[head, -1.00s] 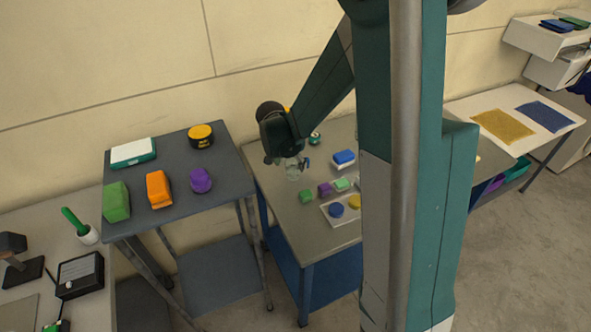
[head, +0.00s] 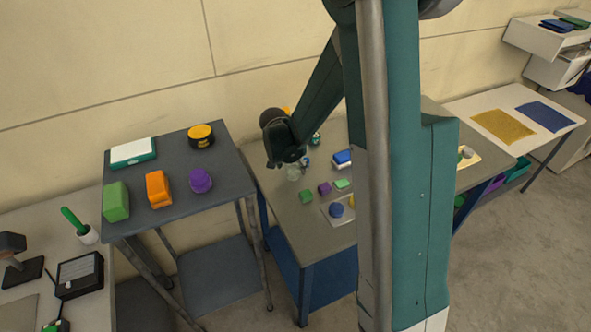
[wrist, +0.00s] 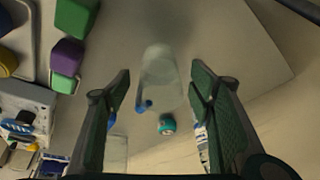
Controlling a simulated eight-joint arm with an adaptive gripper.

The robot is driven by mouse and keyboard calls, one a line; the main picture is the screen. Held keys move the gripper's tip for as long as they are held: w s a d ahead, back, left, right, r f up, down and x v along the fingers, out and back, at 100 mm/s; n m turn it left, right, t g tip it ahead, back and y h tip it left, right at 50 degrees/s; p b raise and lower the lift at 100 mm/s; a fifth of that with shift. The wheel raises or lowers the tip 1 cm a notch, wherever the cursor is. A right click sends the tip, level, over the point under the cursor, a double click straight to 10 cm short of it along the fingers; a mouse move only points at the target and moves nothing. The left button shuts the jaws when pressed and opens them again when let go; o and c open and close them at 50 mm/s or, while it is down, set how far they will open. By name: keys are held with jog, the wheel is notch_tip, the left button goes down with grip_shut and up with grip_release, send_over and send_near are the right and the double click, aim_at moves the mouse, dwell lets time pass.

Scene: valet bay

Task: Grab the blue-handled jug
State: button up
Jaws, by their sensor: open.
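The jug is clear and pale with a blue handle. In the head view the jug (head: 293,174) stands on the grey table near its left edge, partly hidden by my gripper (head: 287,163) just above it. In the wrist view the jug (wrist: 160,72) lies between the two spread fingers of my gripper (wrist: 160,84), with gaps on both sides. Its blue handle (wrist: 143,105) shows near the left finger. My gripper is open and holds nothing.
A teal round item (wrist: 167,124) is close by the jug. A green block (wrist: 75,18), a purple block (wrist: 67,56) and a tray with round pieces lie to the left in the wrist view. A dark side table (head: 178,170) holds several coloured objects.

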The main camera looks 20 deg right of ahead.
jog(key=shift+x, duration=1.8)
jog(key=shift+c, duration=0.7)
jog(key=c, duration=0.9)
